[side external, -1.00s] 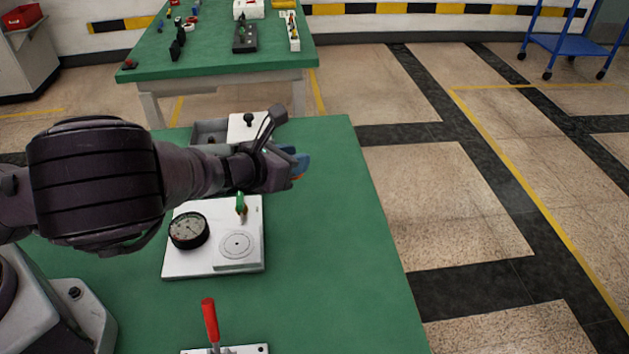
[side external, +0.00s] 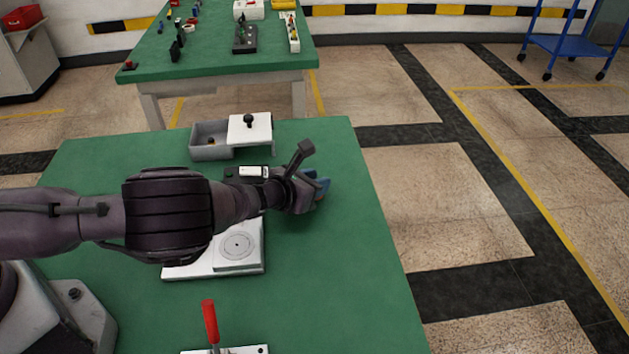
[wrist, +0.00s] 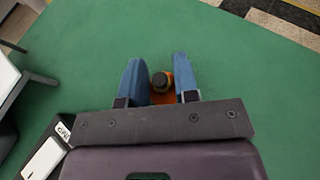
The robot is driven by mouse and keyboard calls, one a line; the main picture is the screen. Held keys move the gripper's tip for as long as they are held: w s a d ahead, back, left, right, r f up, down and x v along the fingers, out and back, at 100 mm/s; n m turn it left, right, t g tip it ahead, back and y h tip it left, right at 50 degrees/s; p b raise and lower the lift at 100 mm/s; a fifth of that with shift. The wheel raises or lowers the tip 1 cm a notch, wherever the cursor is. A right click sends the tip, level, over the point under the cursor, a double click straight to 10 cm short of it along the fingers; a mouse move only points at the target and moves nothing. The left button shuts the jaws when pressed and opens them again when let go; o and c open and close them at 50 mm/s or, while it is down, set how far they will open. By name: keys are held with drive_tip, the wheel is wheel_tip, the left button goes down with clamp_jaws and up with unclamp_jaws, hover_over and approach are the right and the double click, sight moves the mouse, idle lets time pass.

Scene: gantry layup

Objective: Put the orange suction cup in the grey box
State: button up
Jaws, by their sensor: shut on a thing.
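The orange suction cup (wrist: 162,97) has a dark round top and sits between the blue fingers of my gripper (wrist: 158,62) in the wrist view. My gripper is shut on it. In the side external view my gripper (side external: 321,187) is at the right part of the green table, and only a sliver of orange shows by the fingers. The grey box (side external: 210,152) stands at the table's far edge, to the left of and beyond my gripper. Its left part is open, with a small item inside.
A white plate (side external: 238,248) with a round dial stands nearer, partly hidden by my arm. A dark item with a white block (side external: 253,171) lies between box and plate. A red-handled clamp (side external: 210,322) is at the front. The table's right side is clear.

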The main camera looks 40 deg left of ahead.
drive_tip(key=shift+f, duration=0.1)
drive_tip(key=o, duration=0.9)
drive_tip(key=shift+s, duration=0.1)
